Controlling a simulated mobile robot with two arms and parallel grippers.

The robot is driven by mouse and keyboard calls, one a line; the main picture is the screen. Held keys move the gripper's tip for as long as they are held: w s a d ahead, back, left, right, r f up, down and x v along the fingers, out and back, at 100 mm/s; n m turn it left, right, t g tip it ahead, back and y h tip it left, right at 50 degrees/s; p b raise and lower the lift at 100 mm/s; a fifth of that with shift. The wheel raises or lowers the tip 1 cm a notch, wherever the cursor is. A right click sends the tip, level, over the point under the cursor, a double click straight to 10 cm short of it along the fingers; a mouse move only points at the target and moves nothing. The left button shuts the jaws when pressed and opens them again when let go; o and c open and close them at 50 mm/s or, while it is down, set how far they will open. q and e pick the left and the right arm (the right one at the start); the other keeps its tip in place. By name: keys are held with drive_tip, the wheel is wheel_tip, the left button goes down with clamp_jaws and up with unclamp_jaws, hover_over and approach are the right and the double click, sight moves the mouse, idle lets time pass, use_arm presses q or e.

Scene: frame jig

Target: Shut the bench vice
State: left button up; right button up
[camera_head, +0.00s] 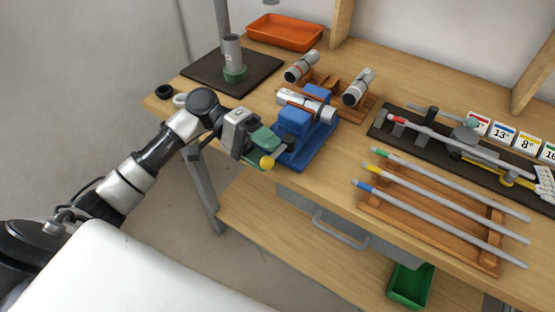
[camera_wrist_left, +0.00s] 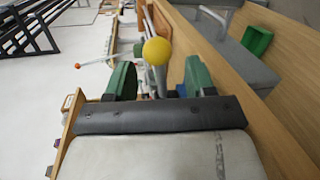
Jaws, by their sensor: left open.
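The blue bench vice (camera_head: 303,146) stands at the front edge of the bench. A grey metal tube (camera_head: 315,106) lies at its blue jaws; I cannot tell whether they touch it. The vice's handle ends in a yellow ball knob (camera_head: 266,162). My left gripper (camera_head: 262,146) is open at the front of the vice, right by the knob. In the left wrist view the yellow knob (camera_wrist_left: 156,51) appears between the two green fingers of my left gripper (camera_wrist_left: 160,80), with space on both sides. My right gripper is not in view.
A wooden rack (camera_head: 372,204) with several colour-tipped rods lies right of the vice. Behind the vice are two more metal tubes on wooden holders (camera_head: 359,87). A dark jig board (camera_head: 380,122), an orange tray (camera_head: 284,31) and a black mat (camera_head: 205,72) are also on the bench.

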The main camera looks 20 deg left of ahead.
use_arm(q)
drive_tip(key=v, duration=0.7)
drive_tip(key=shift+b, duration=0.4)
